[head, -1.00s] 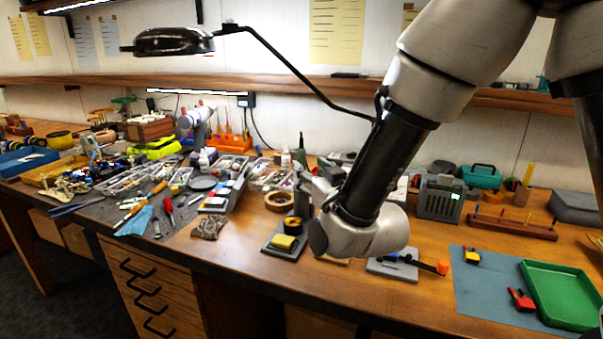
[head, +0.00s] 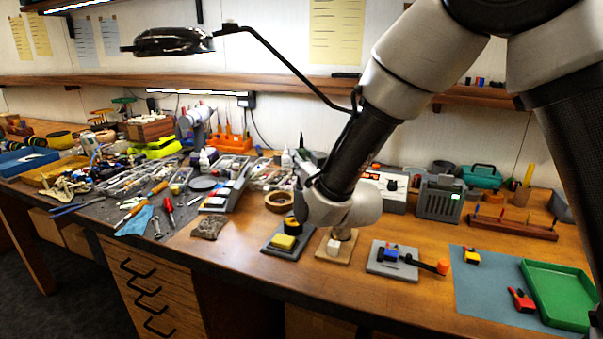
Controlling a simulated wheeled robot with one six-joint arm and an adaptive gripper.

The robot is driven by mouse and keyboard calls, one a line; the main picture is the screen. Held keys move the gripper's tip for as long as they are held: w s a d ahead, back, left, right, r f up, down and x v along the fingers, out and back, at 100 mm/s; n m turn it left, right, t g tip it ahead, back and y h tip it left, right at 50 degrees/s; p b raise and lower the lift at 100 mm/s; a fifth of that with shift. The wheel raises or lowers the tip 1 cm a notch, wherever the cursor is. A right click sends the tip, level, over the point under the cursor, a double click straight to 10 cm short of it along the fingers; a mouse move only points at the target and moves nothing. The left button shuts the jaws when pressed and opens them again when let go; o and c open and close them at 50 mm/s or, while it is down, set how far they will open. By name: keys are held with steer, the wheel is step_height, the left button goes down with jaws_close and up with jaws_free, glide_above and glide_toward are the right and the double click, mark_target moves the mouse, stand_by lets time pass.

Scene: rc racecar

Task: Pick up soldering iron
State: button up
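I cannot make out the soldering iron for certain. A dark stand (head: 272,248) with a yellow sponge-like block (head: 283,241) and a round black and yellow part (head: 292,226) is on the bench, just left of and below my wrist. A light grey box with a dark dial (head: 390,184) stands behind my forearm, and my arm covers part of it. My arm reaches down from the upper right, with its wrist over the middle of the bench. My gripper's fingers are hidden behind the wrist, so their opening and any contact do not show.
A wooden base with a white cube (head: 333,245) stands close below my wrist. Right of it are a grey plate with a blue and red part (head: 388,256), a blue mat (head: 478,289) and a green tray (head: 556,290). Tools crowd the left; a black lamp arm (head: 290,66) crosses above.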

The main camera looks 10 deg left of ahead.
jaws_close()
steer(key=shift+r, duration=0.1)
step_height(320, 180, up, 18)
stand_by(0.5)
